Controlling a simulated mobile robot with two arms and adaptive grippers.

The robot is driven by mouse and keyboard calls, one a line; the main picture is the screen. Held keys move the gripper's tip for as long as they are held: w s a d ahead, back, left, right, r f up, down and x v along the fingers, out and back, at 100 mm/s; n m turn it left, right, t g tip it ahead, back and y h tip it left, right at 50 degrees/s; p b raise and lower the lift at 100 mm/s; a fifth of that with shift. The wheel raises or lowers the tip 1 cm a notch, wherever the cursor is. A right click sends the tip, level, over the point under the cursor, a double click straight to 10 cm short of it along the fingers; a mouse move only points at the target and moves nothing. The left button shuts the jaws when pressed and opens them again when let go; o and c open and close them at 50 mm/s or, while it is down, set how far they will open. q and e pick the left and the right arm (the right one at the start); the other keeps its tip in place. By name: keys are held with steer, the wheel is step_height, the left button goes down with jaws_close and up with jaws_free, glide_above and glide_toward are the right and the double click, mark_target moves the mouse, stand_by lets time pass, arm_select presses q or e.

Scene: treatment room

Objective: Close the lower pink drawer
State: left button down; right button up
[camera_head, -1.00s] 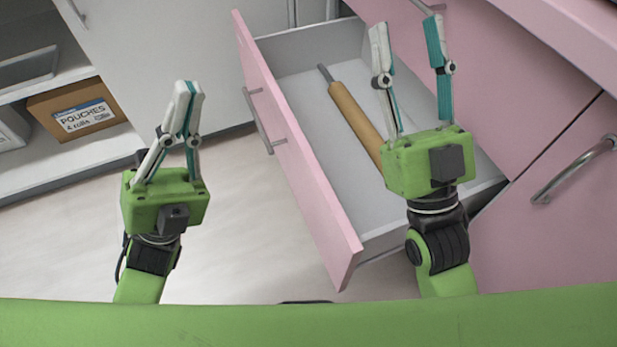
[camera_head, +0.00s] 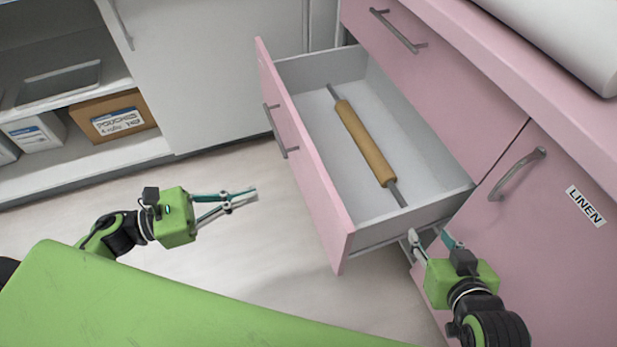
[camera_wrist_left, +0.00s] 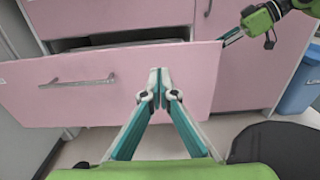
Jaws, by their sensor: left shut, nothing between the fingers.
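The lower pink drawer (camera_head: 308,165) stands pulled out of the pink cabinet, with a grey bar handle (camera_head: 279,132) on its front. A wooden rolling pin (camera_head: 364,143) lies inside it. My left gripper (camera_head: 254,192) is shut and empty, left of the drawer front and apart from it, pointing towards it. In the left wrist view the drawer front (camera_wrist_left: 115,85) spans the picture ahead of the closed fingertips (camera_wrist_left: 160,72). My right gripper (camera_head: 431,238) has its fingers apart, empty, beside the drawer's near side wall; I cannot tell whether it touches.
A closed drawer (camera_head: 440,65) sits above, and a door labelled LINEN (camera_head: 560,220) is at the right. A white cabinet (camera_head: 200,75) and a shelf with a cardboard box (camera_head: 118,115) stand at the back left. The floor (camera_head: 235,245) before the drawer is clear. A blue bin (camera_wrist_left: 300,85) shows at right.

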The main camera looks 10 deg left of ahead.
arm_select(q)
glide_toward(319, 174)
steer(key=x, duration=0.5)
steer(key=shift+w+d+f+b, duration=0.15)
steer(key=shift+w+f+b, duration=0.1)
steer(key=shift+b, duration=0.1)
steer(key=shift+w+d, duration=0.4)
steer(key=shift+d, duration=0.2)
arm_select(e)
steer(key=w+r+t, duration=0.1)
steer(key=w+a+r+t, duration=0.1)
steer(key=r, duration=0.1)
steer(key=shift+w+a+r+y, duration=0.1)
steer(key=shift+w+y, duration=0.2)
steer(key=shift+w, duration=0.05)
arm_select(q)
steer(key=shift+d, duration=0.1)
